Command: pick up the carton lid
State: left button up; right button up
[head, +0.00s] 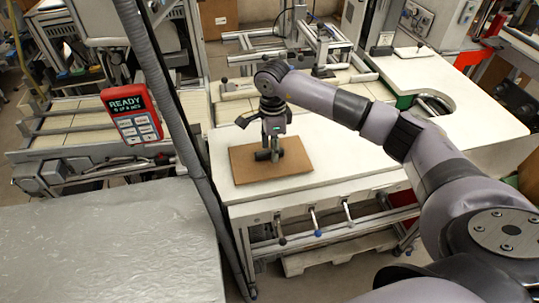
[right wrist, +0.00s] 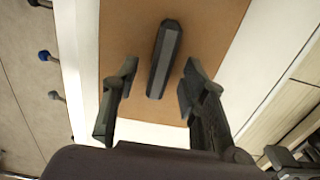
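The carton lid (head: 243,173) is a flat brown board lying on a white table. It also fills the upper middle of the right wrist view (right wrist: 210,38). A dark, long bar-shaped handle (right wrist: 163,58) with a grey top stands on it. My right gripper (head: 270,155) points down over the middle of the lid. In the right wrist view, its fingers (right wrist: 160,77) are apart, one on each side of the handle's near end, with gaps to it. I cannot tell how far the fingertips are above the lid. My left gripper is not in view.
The white table (head: 330,150) has free room right of the lid. Levers with coloured knobs (head: 317,222) stick out below its front edge. A slanted dark pole (head: 170,110) and a red "READY" panel (head: 131,113) stand on the left. A grey metallic surface (head: 110,245) lies front left.

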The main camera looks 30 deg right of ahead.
grip_shut()
dwell(0.5)
